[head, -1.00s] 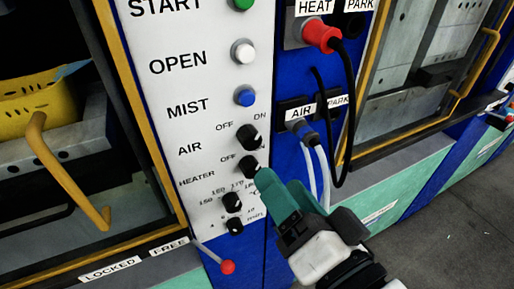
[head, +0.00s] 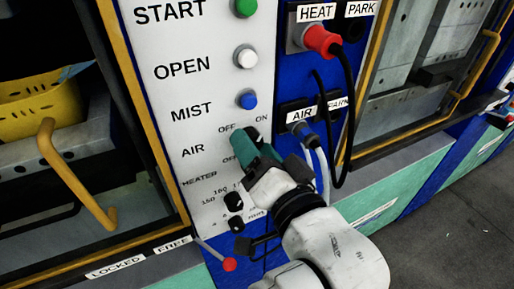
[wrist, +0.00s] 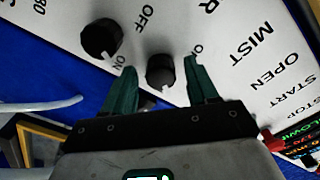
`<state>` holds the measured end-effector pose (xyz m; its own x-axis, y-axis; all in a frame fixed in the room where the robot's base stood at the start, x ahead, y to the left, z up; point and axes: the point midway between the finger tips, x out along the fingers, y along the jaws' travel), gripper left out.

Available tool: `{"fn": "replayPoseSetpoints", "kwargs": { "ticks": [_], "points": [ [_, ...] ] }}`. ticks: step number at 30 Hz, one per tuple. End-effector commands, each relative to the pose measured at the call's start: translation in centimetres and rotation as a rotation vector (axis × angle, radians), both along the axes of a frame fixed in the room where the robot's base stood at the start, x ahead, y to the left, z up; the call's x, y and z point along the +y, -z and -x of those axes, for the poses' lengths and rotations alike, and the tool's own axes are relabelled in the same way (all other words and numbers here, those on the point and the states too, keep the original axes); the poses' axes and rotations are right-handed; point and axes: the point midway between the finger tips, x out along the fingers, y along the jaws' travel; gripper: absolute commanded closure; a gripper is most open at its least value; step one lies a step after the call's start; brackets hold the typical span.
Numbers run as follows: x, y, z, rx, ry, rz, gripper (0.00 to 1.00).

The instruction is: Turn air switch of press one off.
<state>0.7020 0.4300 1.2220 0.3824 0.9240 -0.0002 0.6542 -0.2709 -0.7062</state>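The air switch of the press panel is a black knob (wrist: 160,72) with OFF and ON marks. In the wrist view it sits between my two green fingers. My gripper (wrist: 159,66) is open around the knob, with a small gap on either side; contact is not clear. In the head view my gripper (head: 244,143) is at the AIR row, and the knob's dark top (head: 252,132) shows just past the fingers. The knob's exact pointing is hard to tell. The heater knob (wrist: 101,38) is beside my finger in the wrist view and hidden in the head view.
Above are the blue mist button (head: 247,100), white open button (head: 245,57) and green start button (head: 244,8). Below are small black dials (head: 234,201) and a red-tipped lever (head: 230,264). Hoses and a black cable (head: 349,120) hang right of the panel.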

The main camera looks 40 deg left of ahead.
Motion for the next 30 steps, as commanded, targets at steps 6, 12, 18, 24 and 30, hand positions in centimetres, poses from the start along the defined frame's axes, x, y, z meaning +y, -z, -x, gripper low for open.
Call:
{"fn": "replayPoseSetpoints", "kwargs": {
  "ticks": [6,12,18,24,30],
  "points": [
    [-0.03,0.00,0.00,0.000,0.000,0.000,0.64],
    [-0.04,0.01,-0.01,0.000,0.001,0.001,0.83],
    [-0.05,0.02,-0.02,-0.001,0.001,0.001,0.96],
    [-0.06,0.09,-0.03,-0.024,0.001,0.011,0.96],
    [-0.09,0.18,-0.10,-0.110,0.001,0.046,0.96]
  ]
}}
